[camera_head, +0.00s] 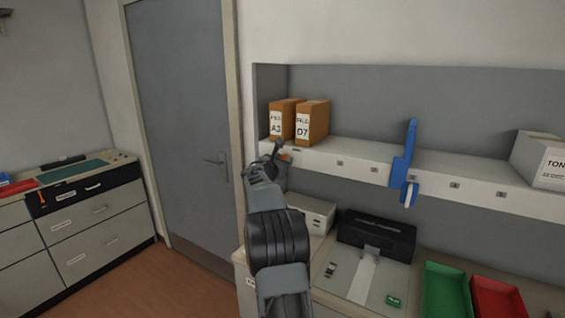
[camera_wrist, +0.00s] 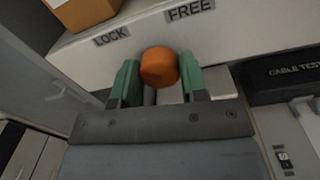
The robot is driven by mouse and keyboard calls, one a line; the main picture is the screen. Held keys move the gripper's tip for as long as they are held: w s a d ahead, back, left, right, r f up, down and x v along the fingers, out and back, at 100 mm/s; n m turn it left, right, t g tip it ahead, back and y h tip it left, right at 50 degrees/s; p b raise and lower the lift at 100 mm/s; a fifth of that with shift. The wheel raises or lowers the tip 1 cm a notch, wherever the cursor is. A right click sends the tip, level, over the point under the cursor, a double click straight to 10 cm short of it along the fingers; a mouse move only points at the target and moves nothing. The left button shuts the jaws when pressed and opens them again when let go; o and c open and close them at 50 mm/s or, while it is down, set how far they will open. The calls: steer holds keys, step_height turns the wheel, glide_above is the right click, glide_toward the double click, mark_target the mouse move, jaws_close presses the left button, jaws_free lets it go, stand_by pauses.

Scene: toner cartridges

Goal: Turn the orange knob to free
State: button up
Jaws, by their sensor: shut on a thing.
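The orange knob (camera_wrist: 158,67) is on the front face of the white shelf edge, below and between the labels LOCK (camera_wrist: 112,36) and FREE (camera_wrist: 190,9) in the wrist view. My gripper (camera_wrist: 157,80) has its two green fingers on either side of the knob, shut on it. Which way the knob points cannot be told.
File boxes (camera_head: 312,123) stand on the shelf (camera_head: 370,163) just above the knob. A blue bracket-like object (camera_head: 404,165) hangs at the shelf's middle. Below are a black device (camera_head: 377,232), a green tray (camera_head: 447,292) and a red tray (camera_head: 497,299). A grey door (camera_head: 180,120) is left.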

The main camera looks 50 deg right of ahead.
steer(key=shift+f+b, duration=0.15)
steer(key=shift+b, duration=0.3)
steer(key=shift+m+g+b, duration=0.3)
steer(key=shift+m+b, duration=7)
steer(key=shift+m, duration=1.7)
steer(key=o, duration=0.9)
steer(key=shift+a, duration=0.1)
